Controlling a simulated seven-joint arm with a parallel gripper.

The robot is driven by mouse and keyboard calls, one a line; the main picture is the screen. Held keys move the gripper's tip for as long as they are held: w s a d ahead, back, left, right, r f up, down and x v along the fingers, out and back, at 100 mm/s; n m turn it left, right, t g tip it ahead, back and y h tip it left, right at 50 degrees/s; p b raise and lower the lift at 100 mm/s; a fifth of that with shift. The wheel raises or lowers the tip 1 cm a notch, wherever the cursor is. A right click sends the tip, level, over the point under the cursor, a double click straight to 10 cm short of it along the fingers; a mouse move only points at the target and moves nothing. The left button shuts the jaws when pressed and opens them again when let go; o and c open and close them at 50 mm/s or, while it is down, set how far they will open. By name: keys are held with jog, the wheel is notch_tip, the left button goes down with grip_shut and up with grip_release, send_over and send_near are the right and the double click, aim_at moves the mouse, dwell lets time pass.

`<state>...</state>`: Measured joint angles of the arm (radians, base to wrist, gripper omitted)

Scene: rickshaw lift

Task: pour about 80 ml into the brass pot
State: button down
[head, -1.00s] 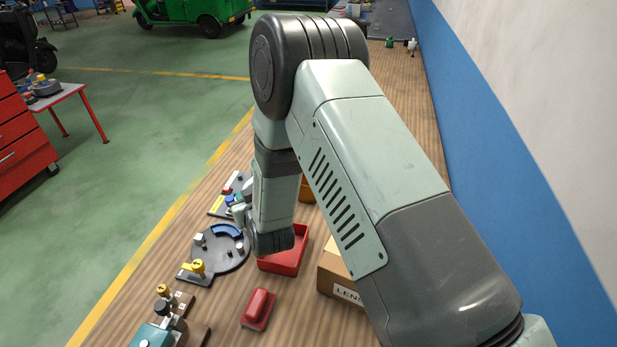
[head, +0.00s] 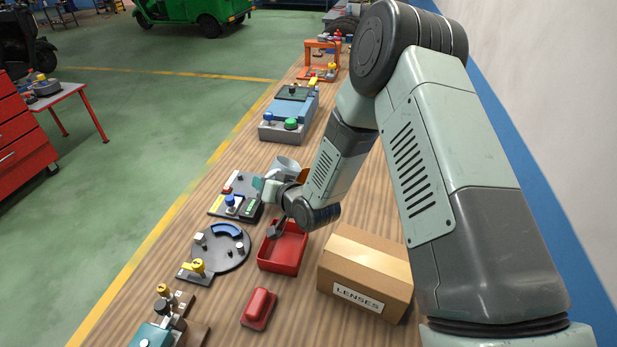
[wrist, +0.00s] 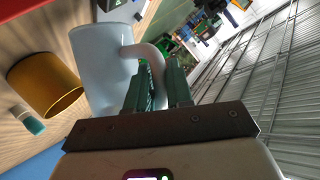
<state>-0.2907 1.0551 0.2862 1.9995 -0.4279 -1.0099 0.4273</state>
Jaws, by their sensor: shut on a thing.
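My gripper (wrist: 160,88) is shut on the handle of a white mug-like jug (wrist: 105,65), which fills the upper left middle of the wrist view. In the head view the jug (head: 285,165) shows small, just beyond my gripper (head: 268,187), above the bench. The brass pot (wrist: 48,84) is a yellow-brown open cylinder left of the jug in the wrist view, with a gap between them. In the head view only a sliver of the pot (head: 303,174) shows beside my arm. The insides of jug and pot and any liquid are hidden. The jug's exact tilt I cannot tell.
A red tray (head: 283,250) is below my wrist, and a LENSES carton (head: 365,273) stands to its right. A black panel with switches (head: 236,200) and a round fixture (head: 222,247) lie left. A teal-capped item (wrist: 32,122) is near the pot.

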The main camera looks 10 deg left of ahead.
aim_at(276, 170)
jog(key=shift+w+d+r+m+y, duration=0.3)
jog(key=shift+w+d+r+m, duration=0.25)
jog(key=shift+r+m, duration=0.15)
jog(key=shift+w+d+r+m+g+y, duration=0.15)
jog(key=shift+d+r+m+y, duration=0.1)
jog(key=shift+r+m, duration=0.15)
jog(key=shift+w+d+r+m+g+y, duration=0.15)
jog(key=shift+r+m+y, duration=0.15)
jog(key=shift+r, duration=0.2)
jog(key=shift+w+d+m, duration=0.15)
jog(key=shift+w+m, duration=0.05)
jog(key=shift+m, duration=0.2)
jog(key=shift+w+d+y, duration=0.1)
jog(key=shift+y, duration=0.15)
jog(key=shift+w+d+r+m, duration=0.1)
jog(key=shift+m, duration=0.2)
jog(key=shift+w+d+r+g, duration=0.15)
jog(key=shift+r+g, duration=0.1)
jog(key=shift+g, duration=0.05)
jog(key=shift+s+d+r+m+y+p, duration=0.2)
jog(key=shift+d+r+m+y+p, duration=0.15)
jog(key=shift+d+m, duration=0.2)
jog(key=shift+w+d+r+m+y, duration=0.2)
jog(key=shift+w+d+m+y, duration=0.05)
jog(key=shift+w+d, duration=0.25)
jog(key=shift+d+r, duration=0.1)
